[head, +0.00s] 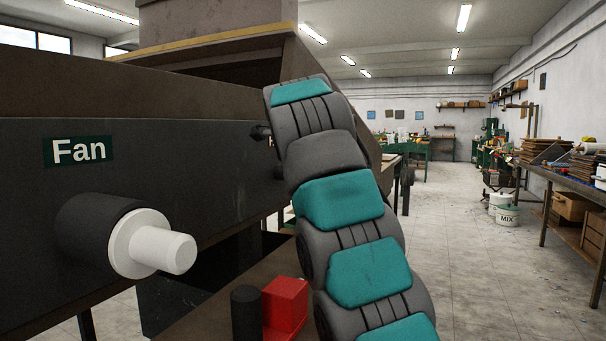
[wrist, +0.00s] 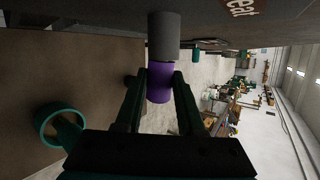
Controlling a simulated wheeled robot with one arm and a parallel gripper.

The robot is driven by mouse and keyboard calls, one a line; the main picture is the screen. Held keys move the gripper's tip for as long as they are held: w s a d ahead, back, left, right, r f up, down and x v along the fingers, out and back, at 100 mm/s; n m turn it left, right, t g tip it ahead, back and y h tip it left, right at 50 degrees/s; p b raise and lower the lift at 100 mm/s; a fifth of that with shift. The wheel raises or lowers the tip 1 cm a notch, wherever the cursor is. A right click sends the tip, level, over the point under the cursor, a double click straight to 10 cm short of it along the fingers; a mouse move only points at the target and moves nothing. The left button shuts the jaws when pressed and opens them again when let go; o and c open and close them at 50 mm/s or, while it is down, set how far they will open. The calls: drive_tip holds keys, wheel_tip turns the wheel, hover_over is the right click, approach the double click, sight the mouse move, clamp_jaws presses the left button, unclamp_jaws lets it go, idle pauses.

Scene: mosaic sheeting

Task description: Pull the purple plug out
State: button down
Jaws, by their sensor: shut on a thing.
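The purple plug (wrist: 159,85) shows in the wrist view, between the fingers of my gripper (wrist: 160,82). My gripper is shut on it from both sides. The plug's upper end meets a grey cylindrical socket (wrist: 164,36) on the dark panel; I cannot tell how deep it sits. In the head view my arm hides the plug and the gripper.
A white plug (head: 155,248) sits in a dark socket (head: 90,232) under the "Fan" label (head: 78,151). A red block (head: 286,303) and black cylinder (head: 246,312) stand below. A teal ring (wrist: 50,124) is at left in the wrist view. Open floor lies right.

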drive_tip(key=shift+d, duration=0.1)
drive_tip(key=s+d+b, duration=0.2)
drive_tip(key=d+b, duration=0.1)
drive_tip(key=d, duration=0.3)
drive_tip(key=shift+s+d+b, duration=0.3)
drive_tip(key=shift+d+b, duration=0.1)
idle(1.1)
